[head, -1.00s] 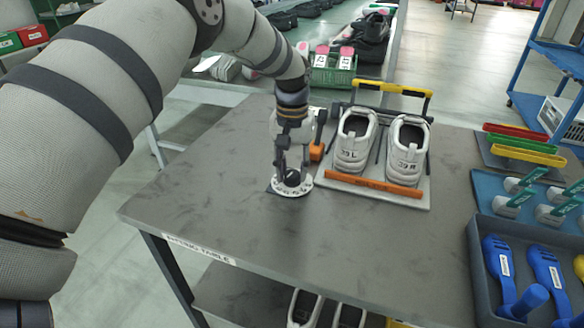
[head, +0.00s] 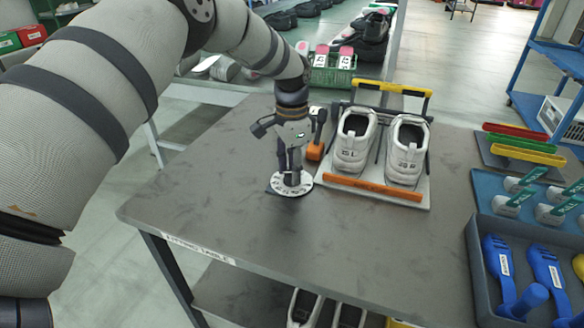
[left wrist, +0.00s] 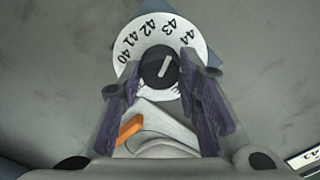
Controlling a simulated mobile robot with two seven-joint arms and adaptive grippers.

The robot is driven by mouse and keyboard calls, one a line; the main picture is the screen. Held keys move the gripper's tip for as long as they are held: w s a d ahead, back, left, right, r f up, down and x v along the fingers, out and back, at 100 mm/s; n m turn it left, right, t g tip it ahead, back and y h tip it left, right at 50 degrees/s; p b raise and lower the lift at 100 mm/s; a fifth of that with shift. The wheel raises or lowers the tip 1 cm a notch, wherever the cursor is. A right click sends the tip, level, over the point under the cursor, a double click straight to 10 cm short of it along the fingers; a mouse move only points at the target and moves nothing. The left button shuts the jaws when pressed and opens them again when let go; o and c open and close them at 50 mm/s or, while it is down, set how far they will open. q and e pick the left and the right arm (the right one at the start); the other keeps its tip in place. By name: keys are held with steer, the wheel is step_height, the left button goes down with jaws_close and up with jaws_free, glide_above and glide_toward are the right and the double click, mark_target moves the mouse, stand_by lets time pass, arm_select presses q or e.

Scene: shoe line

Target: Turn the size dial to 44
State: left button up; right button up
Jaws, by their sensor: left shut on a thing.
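The size dial is a white disc (head: 292,190) on the grey table, left of the shoe stand. In the left wrist view the disc (left wrist: 197,52) carries the numbers 40 to 44 around a dark round knob (left wrist: 152,70). The knob's white pointer line aims between 43 and 44. My left gripper (head: 290,177) points straight down over the dial and is shut on the knob, its fingers (left wrist: 162,85) on either side. The fingers hide most of the knob in the head view. My right gripper is not in view.
A stand (head: 420,197) with a pair of white shoes (head: 354,145) and an orange front bar is close right of the gripper. Blue tools in a dark tray (head: 470,262) lie at the right. The table's left and front are clear.

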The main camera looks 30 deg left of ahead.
arm_select(q)
steer(key=shift+s+f+m, duration=0.1)
steer(key=shift+f+m, duration=0.05)
steer(key=shift+m, duration=1.75)
steer(key=o, duration=1.2)
steer(key=shift+c, duration=0.2)
step_height(320, 180, up, 12)
